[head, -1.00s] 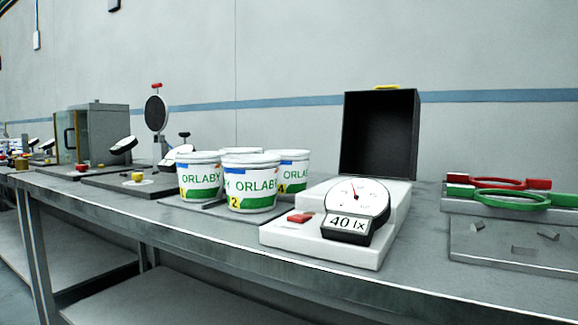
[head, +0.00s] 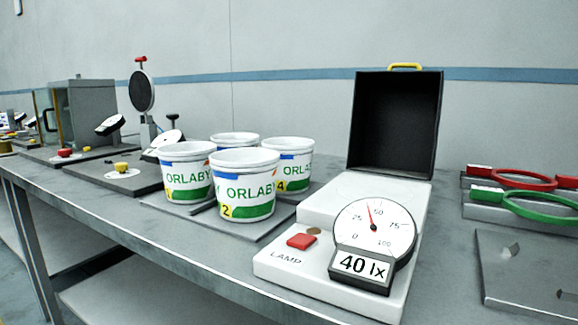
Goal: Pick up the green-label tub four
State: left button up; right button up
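Several white tubs marked ORLABY with green bands stand upright and close together on a grey plate (head: 262,228) on the bench. Tub four (head: 297,164), with a yellow 4 label, is at the right of the group, behind and right of tub two (head: 244,187), which partly covers it. The left tub (head: 183,172) has a yellow tag whose number is hard to read. Another tub (head: 234,139) stands at the back, mostly hidden with only its upper rim showing. Neither of my grippers is in view.
A white lamp tester (head: 310,269) with a red button and a dial reading 40 lx stands right of the tubs. Behind it is an open black box (head: 394,123). Red (head: 525,180) and green (head: 540,207) ring clamps lie at right. The bench's front strip (head: 190,240) is clear.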

aim_at(294, 167)
jog(key=k+j, duration=0.15)
jog(key=j, duration=0.2)
jog(key=k+j+u, duration=0.1)
jog(key=j, duration=0.25)
jog(key=k+j, duration=0.25)
jog(key=j+u, duration=0.05)
